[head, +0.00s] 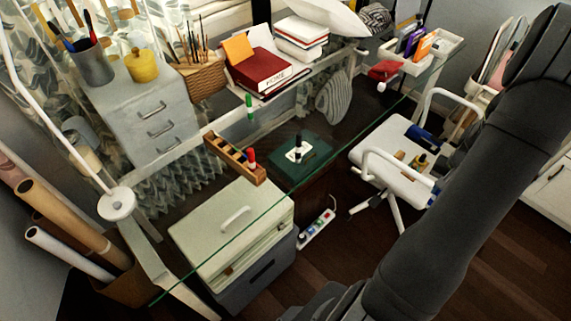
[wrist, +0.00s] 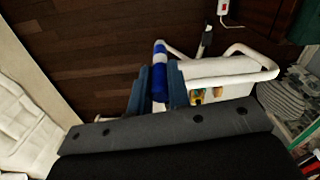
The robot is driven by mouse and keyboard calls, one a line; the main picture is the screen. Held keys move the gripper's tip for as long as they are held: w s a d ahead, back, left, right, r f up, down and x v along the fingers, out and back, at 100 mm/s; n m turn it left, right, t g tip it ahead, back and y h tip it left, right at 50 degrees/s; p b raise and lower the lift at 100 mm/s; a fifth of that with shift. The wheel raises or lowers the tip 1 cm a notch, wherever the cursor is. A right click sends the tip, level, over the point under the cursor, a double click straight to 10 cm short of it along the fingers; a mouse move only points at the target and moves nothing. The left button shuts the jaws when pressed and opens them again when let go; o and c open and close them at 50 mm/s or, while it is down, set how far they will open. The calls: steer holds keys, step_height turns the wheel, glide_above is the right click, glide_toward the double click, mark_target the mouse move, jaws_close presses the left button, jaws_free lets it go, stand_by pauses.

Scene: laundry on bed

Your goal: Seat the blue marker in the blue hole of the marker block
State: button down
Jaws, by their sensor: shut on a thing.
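My gripper (wrist: 158,75) is shut on the blue marker (wrist: 160,60), a blue stick with a white band, in the wrist view. The marker projects beyond the blue fingers. In the head view my arm crosses the right side; a dark blue shape (head: 424,136) beside it may be my gripper, but I cannot tell. The marker block (head: 232,156) is a long wooden block on the glass desk, with a row of dark holes. A red marker (head: 251,157) stands upright at its near end. I cannot make out which hole is blue. The block does not show in the wrist view.
A green marker (head: 249,105) stands behind the block. A dark green mat (head: 312,160) with a small white and black item lies to its right. A pale case (head: 205,235) is in front, a red binder (head: 262,70) behind. A white chair (head: 375,150) stands at right.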

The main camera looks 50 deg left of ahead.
steer(key=d+f+m, duration=0.2)
steer(key=d, duration=0.3)
steer(key=s+a+r+n, duration=0.2)
steer(key=a+r+n, duration=0.1)
steer(key=a, duration=0.5)
steer(key=s+a+r+n, duration=0.2)
steer(key=a+r+n, duration=0.15)
steer(key=a, duration=0.45)
steer(key=s+a+r+n, duration=0.2)
steer(key=a+r+n, duration=0.1)
steer(key=a, duration=0.6)
steer(key=s+a+r+n, duration=0.6)
steer(key=s+a, duration=0.3)
steer(key=s, duration=0.2)
steer(key=s+a+r+n, duration=0.55)
steer(key=s+a, duration=0.35)
steer(key=s, duration=0.2)
glide_toward(233, 157)
steer(key=w+d, duration=0.1)
steer(key=d, duration=0.2)
steer(key=shift+w+a+f, duration=0.15)
steer(key=shift+f, duration=1.65)
